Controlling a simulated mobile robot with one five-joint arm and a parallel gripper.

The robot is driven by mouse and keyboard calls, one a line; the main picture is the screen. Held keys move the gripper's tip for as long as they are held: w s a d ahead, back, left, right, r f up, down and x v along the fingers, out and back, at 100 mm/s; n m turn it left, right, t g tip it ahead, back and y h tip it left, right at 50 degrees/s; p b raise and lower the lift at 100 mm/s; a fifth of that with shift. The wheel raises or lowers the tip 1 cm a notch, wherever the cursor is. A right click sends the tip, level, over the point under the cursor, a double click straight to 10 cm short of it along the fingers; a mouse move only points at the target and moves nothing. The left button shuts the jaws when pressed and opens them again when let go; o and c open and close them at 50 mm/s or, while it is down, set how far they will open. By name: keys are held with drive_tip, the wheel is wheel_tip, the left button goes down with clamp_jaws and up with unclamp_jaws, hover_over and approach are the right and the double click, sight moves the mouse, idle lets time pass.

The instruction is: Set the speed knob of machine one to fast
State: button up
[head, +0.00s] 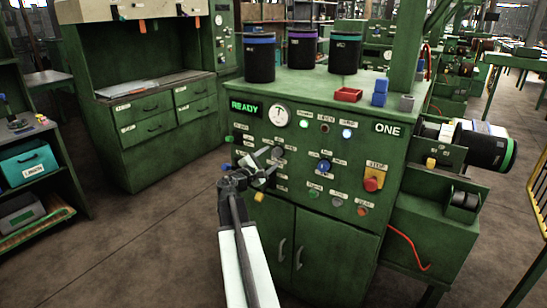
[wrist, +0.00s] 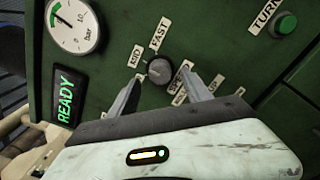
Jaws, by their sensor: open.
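Machine one is the green cabinet (head: 330,235) with the white ONE label (head: 387,128) in the head view. Its speed knob (wrist: 159,71) is small, dark and round in the wrist view. A MID label (wrist: 136,57) and a FAST label (wrist: 160,33) lie at its upper left and top; a SPEED label (wrist: 180,78) lies to its right. I cannot tell for sure where the knob points. My gripper (wrist: 160,92) is open, with one finger to each side of the knob. In the head view, my gripper (head: 266,165) is close to the panel's left part.
A lit READY display (head: 246,108) and a pressure gauge (head: 280,115) are above the knob. A blue knob (head: 324,166) and a red stop button (head: 371,184) are to the right.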

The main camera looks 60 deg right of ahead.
drive_tip(key=shift+d, duration=1.2)
drive_tip(key=c, duration=1.2)
drive_tip(key=shift+d, duration=0.15)
clamp_jaws()
drive_tip(key=shift+m, duration=0.3)
drive_tip(key=m, duration=0.3)
drive_tip(key=shift+a, duration=0.2)
drive_tip(key=m, duration=0.6)
drive_tip(key=shift+m, duration=0.4)
